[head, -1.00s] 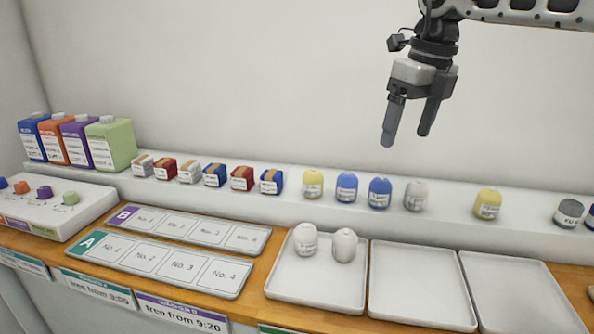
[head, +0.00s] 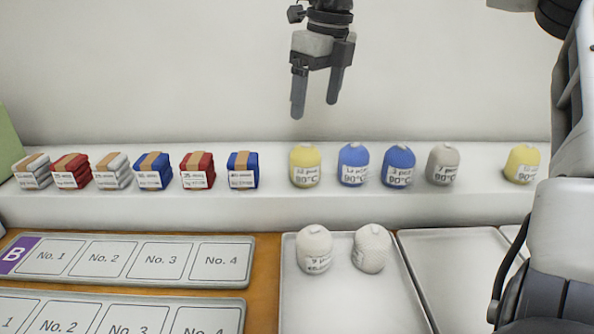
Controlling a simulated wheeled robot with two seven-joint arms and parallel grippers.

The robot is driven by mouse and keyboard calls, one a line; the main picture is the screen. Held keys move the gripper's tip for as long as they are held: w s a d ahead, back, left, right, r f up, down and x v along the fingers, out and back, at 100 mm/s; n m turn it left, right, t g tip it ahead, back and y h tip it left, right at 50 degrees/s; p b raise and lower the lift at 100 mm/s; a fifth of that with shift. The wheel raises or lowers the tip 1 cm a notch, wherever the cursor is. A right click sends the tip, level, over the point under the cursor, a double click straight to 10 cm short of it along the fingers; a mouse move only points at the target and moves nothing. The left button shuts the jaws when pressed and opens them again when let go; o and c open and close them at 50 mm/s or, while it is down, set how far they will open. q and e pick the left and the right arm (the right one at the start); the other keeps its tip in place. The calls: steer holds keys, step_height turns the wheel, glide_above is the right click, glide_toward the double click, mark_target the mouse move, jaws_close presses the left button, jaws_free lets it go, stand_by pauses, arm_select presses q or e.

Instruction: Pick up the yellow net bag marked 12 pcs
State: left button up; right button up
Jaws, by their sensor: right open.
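A yellow net bag (head: 305,166) stands on the white shelf, just right of the folded blue pack; its label seems to read 12 pcs and 90°C, though the number is small. Another yellow bag (head: 522,164) stands farther right on the shelf, its label partly hidden by my arm and its number unclear. My right gripper (head: 317,112) is open and empty, pointing down above the shelf, over and slightly right of the first yellow bag and apart from it. My left gripper is not in view.
Blue bags (head: 353,165) (head: 397,167) and a grey bag (head: 443,164) stand between the yellow ones. Folded packs (head: 242,170) line the shelf at left. Two white bags (head: 314,249) (head: 371,248) sit on a white tray (head: 350,307) in front.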

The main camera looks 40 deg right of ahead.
mark_target(309, 148)
steer(key=f, duration=0.5)
steer(key=w+f, duration=0.1)
steer(key=f, duration=0.2)
steer(key=shift+a, duration=0.1)
steer(key=shift+w+a+f+p, duration=0.1)
steer(key=shift+w+f, duration=0.1)
steer(key=shift+f, duration=0.8)
steer(key=shift+w+a+f+p, duration=0.1)
steer(key=shift+w+f+p, duration=0.1)
steer(key=shift+f, duration=0.8)
steer(key=shift+w+f+p, duration=0.1)
steer(key=shift+w+f, duration=0.1)
steer(key=shift+f, duration=0.8)
steer(key=shift+c, duration=0.3)
steer(key=c, duration=1)
steer(key=shift+r, duration=0.1)
steer(key=shift+c, duration=0.2)
